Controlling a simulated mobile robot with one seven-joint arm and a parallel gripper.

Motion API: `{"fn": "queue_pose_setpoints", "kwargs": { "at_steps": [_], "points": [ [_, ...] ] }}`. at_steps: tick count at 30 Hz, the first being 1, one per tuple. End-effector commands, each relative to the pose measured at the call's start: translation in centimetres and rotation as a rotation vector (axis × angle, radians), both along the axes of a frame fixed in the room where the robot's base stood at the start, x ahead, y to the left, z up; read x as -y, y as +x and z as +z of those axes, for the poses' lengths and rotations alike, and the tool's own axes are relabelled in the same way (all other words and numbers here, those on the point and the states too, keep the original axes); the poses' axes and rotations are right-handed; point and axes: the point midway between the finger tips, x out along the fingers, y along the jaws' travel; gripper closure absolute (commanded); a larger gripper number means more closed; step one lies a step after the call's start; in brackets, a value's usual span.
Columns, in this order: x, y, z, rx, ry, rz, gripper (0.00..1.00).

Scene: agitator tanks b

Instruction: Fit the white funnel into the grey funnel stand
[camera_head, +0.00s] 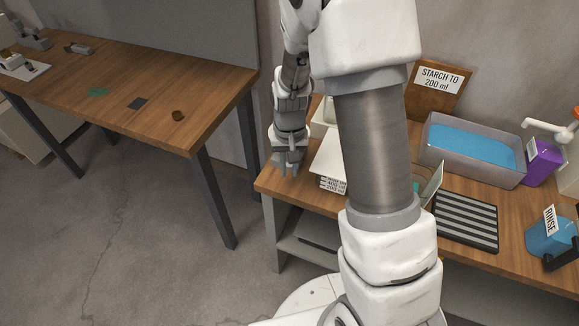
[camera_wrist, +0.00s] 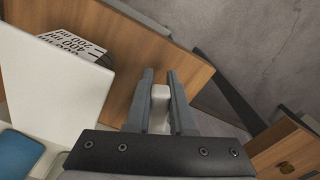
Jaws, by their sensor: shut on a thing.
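My gripper (camera_head: 288,168) hangs over the left end of the right-hand bench, beside a white panel-like object. In the wrist view my gripper (camera_wrist: 162,80) has its grey fingers on either side of a small pale piece (camera_wrist: 160,97). The fingers are shut on this piece. Only a little of it shows, so I cannot tell whether it is part of the white funnel. I cannot make out a whole funnel or the grey funnel stand in either view. My arm hides the middle of the bench.
The white panel-like object (camera_wrist: 60,85) and a card with ml figures (camera_head: 333,185) are close by. A blue-filled grey tray (camera_head: 430,155), a striped rack (camera_head: 467,222) and a blue RINSE container (camera_head: 549,238) stand right. The left table (camera_head: 150,95) is mostly clear.

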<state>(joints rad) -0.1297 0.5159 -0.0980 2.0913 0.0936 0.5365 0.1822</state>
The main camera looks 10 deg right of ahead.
Motion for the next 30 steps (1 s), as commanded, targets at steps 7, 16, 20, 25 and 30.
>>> {"fn": "queue_pose_setpoints", "kwargs": {
  "at_steps": [7, 16, 20, 25, 30],
  "points": [
    [0.0, 0.0, -0.8, 0.0, 0.0, 0.0, 1.0],
    [0.0, 0.0, -1.5, 0.0, 0.0, 0.0, 1.0],
    [0.0, 0.0, -1.9, -0.001, 0.0, 0.0, 1.0],
    [0.0, 0.0, -2.0, 0.0, 0.0, 0.0, 0.7],
    [0.0, 0.0, -2.0, 0.0, 0.0, 0.0, 0.44]
  ]
}}
